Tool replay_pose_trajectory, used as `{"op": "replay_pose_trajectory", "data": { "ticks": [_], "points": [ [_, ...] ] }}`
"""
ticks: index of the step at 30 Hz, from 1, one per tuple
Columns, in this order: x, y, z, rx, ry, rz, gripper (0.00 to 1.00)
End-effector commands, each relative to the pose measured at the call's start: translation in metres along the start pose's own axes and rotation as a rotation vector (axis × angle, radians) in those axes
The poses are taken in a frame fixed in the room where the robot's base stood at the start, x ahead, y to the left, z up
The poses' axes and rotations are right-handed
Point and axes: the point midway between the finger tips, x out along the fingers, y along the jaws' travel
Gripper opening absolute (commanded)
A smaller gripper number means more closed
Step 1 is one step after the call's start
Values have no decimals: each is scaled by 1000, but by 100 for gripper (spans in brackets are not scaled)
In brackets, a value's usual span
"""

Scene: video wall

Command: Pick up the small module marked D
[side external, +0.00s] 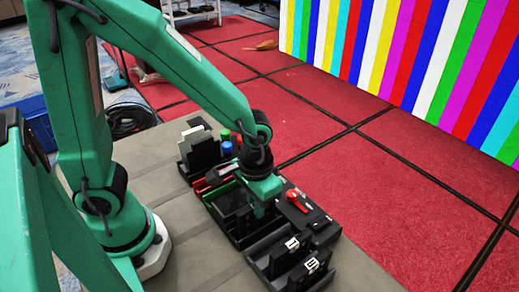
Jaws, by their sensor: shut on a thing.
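My gripper (262,207) points down over the black holders in the middle of the work surface. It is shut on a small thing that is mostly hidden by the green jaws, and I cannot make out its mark. Two dark modules with white labels stand in the black tray (262,268) at the front right, one label farther back (293,243) and one nearer (312,265). The labels are too small to read, so I cannot tell which module is D.
A black box with a red lever (297,201) stands close to the right of my gripper. A holder with grey-white plates (198,145) and green and blue caps (226,147) is behind. The grey-brown surface (205,262) is clear at the front left.

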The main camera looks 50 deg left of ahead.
Motion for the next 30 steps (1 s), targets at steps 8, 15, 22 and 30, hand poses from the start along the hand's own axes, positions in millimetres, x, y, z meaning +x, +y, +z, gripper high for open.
{"op": "replay_pose_trajectory", "data": {
  "ticks": [8,15,22,30],
  "points": [
    [-10,0,0,0,1,1,2],
    [-18,0,0,0,1,1,2],
    [-27,0,0,0,2,1,2],
    [-36,0,0,0,1,1,2]
  ]
}}
